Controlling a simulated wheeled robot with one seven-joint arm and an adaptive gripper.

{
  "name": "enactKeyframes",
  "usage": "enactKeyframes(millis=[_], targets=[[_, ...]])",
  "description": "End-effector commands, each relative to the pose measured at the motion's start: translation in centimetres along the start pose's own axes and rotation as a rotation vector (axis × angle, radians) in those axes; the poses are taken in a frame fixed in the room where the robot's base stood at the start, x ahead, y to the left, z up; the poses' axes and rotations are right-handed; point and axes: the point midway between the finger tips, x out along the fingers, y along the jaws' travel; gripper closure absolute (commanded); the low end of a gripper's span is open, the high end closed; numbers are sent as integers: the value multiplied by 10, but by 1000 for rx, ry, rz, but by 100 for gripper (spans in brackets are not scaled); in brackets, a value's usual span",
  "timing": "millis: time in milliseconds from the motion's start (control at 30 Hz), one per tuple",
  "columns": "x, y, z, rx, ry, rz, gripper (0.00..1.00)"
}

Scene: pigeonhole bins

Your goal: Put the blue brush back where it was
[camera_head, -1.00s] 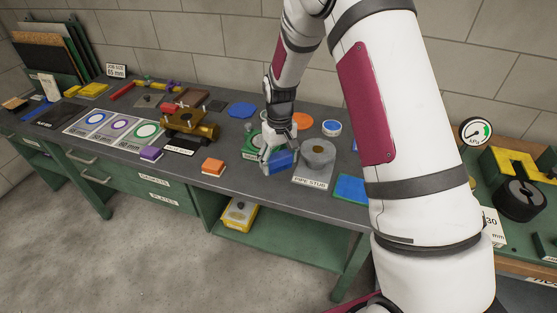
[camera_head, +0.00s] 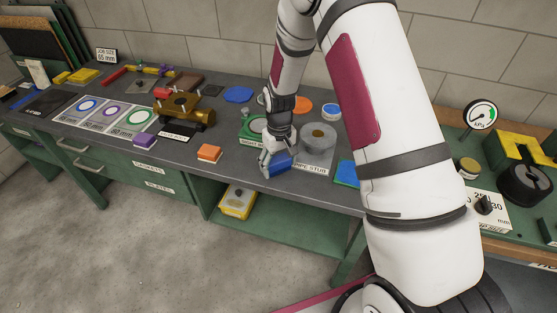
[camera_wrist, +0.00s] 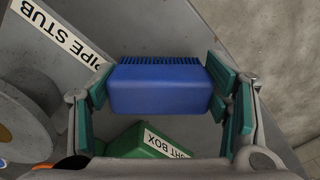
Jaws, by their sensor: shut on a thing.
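The blue brush (camera_head: 277,163) is a blue block with a row of bristles on one side. My gripper (camera_head: 272,160) is shut on it near the front edge of the grey bench. In the wrist view the brush (camera_wrist: 160,88) sits between the two green-padded fingers (camera_wrist: 160,95), bristles toward the top of the picture. I cannot tell whether the brush touches the bench or is held just above it.
The pipe stub (camera_head: 318,137) on its labelled plate stands just right of the gripper. An orange-topped block (camera_head: 209,152) and a purple block (camera_head: 144,140) are to the left. A blue pad (camera_head: 346,174) is at right.

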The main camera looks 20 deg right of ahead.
Motion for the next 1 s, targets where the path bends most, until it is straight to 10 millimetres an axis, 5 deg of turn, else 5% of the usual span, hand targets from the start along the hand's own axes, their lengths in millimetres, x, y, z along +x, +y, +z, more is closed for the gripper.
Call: enactKeyframes(millis=[1000], targets=[[8,0,0,0,1,0,70]])
